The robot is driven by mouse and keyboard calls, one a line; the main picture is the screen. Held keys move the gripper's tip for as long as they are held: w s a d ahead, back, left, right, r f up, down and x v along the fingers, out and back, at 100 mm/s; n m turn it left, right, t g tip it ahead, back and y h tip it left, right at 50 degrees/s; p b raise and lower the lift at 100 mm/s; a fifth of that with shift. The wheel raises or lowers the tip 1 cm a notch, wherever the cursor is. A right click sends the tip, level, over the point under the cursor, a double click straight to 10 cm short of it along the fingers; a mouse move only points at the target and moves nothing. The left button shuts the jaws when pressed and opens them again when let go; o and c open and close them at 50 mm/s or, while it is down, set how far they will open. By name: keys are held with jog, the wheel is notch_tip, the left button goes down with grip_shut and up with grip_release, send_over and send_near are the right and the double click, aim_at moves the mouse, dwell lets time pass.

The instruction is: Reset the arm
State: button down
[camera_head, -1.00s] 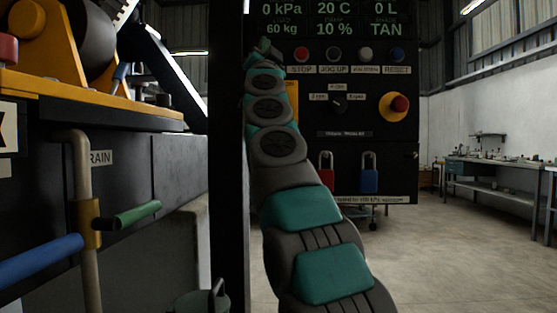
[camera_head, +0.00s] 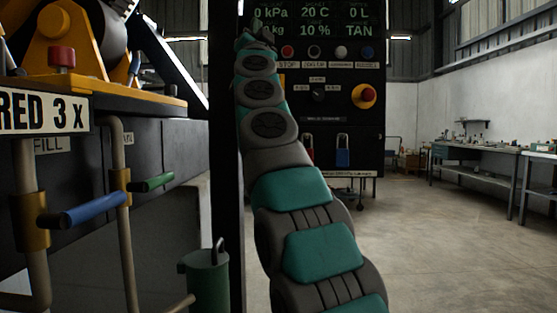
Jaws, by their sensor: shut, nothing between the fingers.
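My arm stretches up and forward through the middle of the view, with dark grey links and teal covers. My gripper (camera_head: 262,32) is small and dark at the far end of the arm, beside the upper left of the black control panel (camera_head: 345,125). It looks shut and empty. The panel carries a display, a row of buttons, a selector knob (camera_head: 318,94) and a red emergency stop button (camera_head: 367,94) on a yellow base. The arm hides the panel's left edge.
A dark post (camera_head: 226,200) stands just left of my arm. Left of it are a yellow and dark machine (camera_head: 90,80), pipes with a blue handle (camera_head: 82,213) and a green handle (camera_head: 151,183), and a green canister (camera_head: 208,280). Workbenches (camera_head: 470,160) line the right wall. The floor at right is open.

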notch_tip(320, 180, down, 24)
jog(key=w+a+r+n+g+y, duration=0.1)
jog(key=a+n+g+y, duration=0.1)
jog(key=n+g+y, duration=0.7)
jog(key=s+d+f+g+h, duration=0.2)
jog(key=s+f+g, duration=0.2)
jog(key=f, duration=0.7)
jog(key=s+d+f+g+h, duration=0.3)
jog(key=s+f+g, duration=0.1)
jog(key=f, duration=0.6)
jog(key=s+d+f+m+g+h, duration=0.1)
jog(key=s+d+f+g+h, duration=0.2)
jog(key=s+f, duration=0.65)
jog(key=s+d+f+g, duration=0.3)
jog(key=s+d+f, duration=0.3)
jog(key=s+f, duration=0.4)
jog(key=s+d+f+g+h, duration=0.1)
jog(key=s+d+f+g, duration=0.1)
jog(key=s, duration=0.5)
jog(key=s+d+f+m+g+h, duration=0.1)
jog(key=s+d+f+g, duration=0.1)
jog(key=s+f, duration=0.3)
jog(key=s+d+f+g, duration=0.2)
jog(key=s+d+f, duration=0.2)
jog(key=s, duration=0.5)
jog(key=shift+f+h, duration=0.2)
jog(key=shift+h, duration=0.2)
